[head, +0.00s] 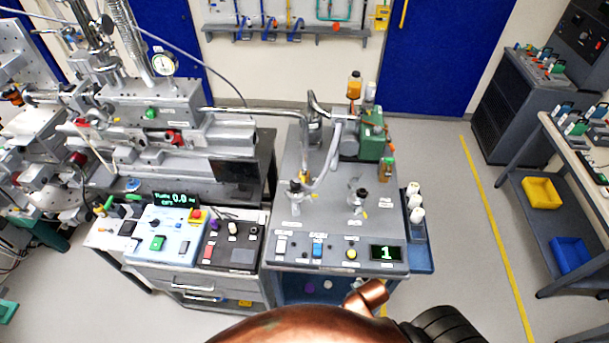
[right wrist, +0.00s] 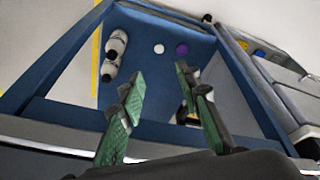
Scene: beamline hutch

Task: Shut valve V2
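Two small hand valves stand on the grey top of the pump cart (head: 328,222) in the head view. The left valve (head: 295,190) has a dark handle on a metal body below a bent pipe. The right valve (head: 358,195) is similar and stands nearer the cart's right side. Their labels are too small to read, so I cannot tell which is V2. My right gripper (right wrist: 160,80) shows in the right wrist view, with its green-padded fingers apart and nothing between them. It faces the blue cart frame (right wrist: 170,130). My left gripper is in neither view.
The cart's front panel has switches, a blue button and a display (head: 386,253) reading 1. White bottles (head: 415,205) sit in a right-side holder. A control bench (head: 160,240) adjoins left; the floor (head: 465,270) is clear right.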

